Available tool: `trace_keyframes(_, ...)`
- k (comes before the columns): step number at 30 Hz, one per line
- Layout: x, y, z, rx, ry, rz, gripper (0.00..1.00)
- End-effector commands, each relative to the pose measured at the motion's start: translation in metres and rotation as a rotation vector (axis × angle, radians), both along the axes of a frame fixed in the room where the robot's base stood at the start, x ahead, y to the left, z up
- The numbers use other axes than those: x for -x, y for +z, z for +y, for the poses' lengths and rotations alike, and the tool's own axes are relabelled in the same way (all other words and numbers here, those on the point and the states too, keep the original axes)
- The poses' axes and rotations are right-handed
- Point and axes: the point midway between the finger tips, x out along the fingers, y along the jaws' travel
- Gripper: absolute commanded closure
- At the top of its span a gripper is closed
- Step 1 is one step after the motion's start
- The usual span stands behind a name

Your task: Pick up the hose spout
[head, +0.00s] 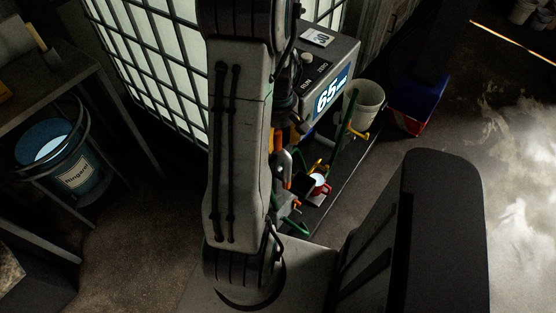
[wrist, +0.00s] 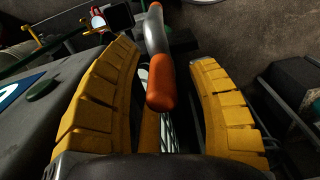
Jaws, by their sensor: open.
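The hose spout (wrist: 158,45), a grey tube with orange ends, stands out between the two yellow fingers of my gripper (wrist: 164,56) in the wrist view. Its near orange end points toward the camera. The fingers are open on either side, with a gap visible to the right of the spout; contact on the left cannot be told. In the head view the spout (head: 283,166) shows as a grey and orange piece just right of my arm, partly hidden by it. My gripper is mostly hidden behind my arm there.
The disperser's control box (head: 331,92) with its blue "65" display stands close beside the gripper. A white bucket (head: 366,99), green and yellow pipes and a red item (head: 320,190) crowd nearby. A blue bin (head: 419,96) is farther right. A blue drum (head: 75,170) stands left.

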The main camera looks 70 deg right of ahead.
Motion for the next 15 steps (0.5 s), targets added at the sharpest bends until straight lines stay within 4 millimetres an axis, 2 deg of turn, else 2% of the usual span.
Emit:
trace_keyframes(6,0.0000,-0.0139,0.0006,-0.002,0.000,0.000,0.47)
trace_keyframes(13,-0.0001,-0.0145,0.0003,0.000,0.000,0.000,0.47)
trace_keyframes(14,-0.0001,-0.0145,0.0003,0.000,0.000,0.000,0.44)
trace_keyframes(15,-0.0001,-0.0144,0.0003,0.000,0.000,0.000,0.48)
